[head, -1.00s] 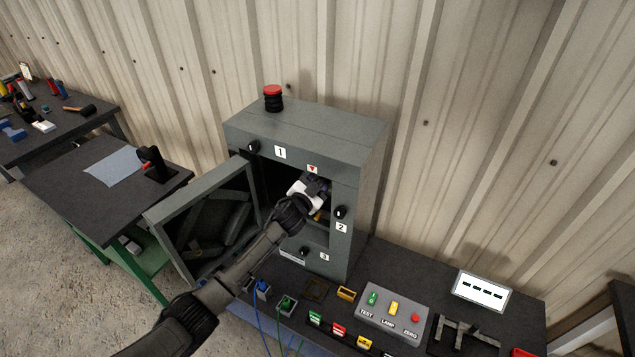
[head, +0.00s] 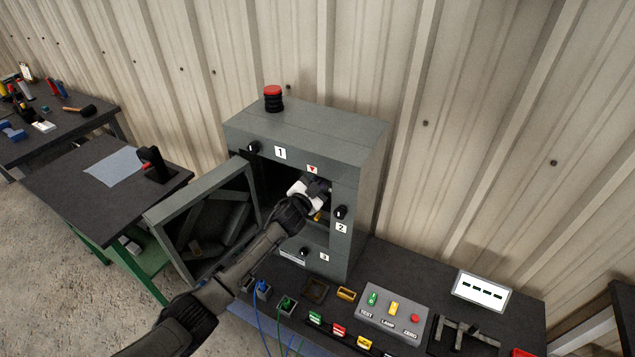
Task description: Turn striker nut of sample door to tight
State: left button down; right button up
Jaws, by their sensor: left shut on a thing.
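The grey enclosure (head: 355,150) stands on the dark bench with its door (head: 163,217) swung open to the left. My left arm reaches up from the bottom edge, and my left gripper (head: 319,186) is inside the opening near its right edge, below the red triangle mark (head: 312,169). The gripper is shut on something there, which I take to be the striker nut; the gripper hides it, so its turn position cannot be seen. My right gripper is not in view.
Black knobs by labels 1, 2 (head: 340,212) and 3 sit on the enclosure's front frame. A red-topped black stack (head: 273,98) stands on its top. A button box (head: 392,313), coloured connectors and a white display (head: 481,291) occupy the bench. A side table (head: 75,192) is at left.

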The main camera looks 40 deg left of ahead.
pick_arm(q)
jog(key=m, duration=0.4)
jog(key=m+p, duration=0.1)
jog(key=m, duration=0.3)
jog(key=shift+m, duration=0.3)
jog(key=m, duration=0.4)
jog(key=shift+m, duration=0.3)
jog(key=m+p, duration=0.1)
jog(key=m, duration=0.2)
jog(key=shift+m, duration=0.3)
jog(key=m, duration=0.3)
jog(key=shift+m+p, duration=0.3)
jog(key=shift+p, duration=0.1)
jog(key=m+p, duration=0.1)
jog(key=m, duration=0.2)
jog(key=shift+m, duration=0.3)
jog(key=m+p, duration=0.1)
jog(key=m, duration=0.3)
jog(key=shift+f+m, duration=0.1)
jog(key=shift+m, duration=0.3)
jog(key=shift+m+p, duration=0.3)
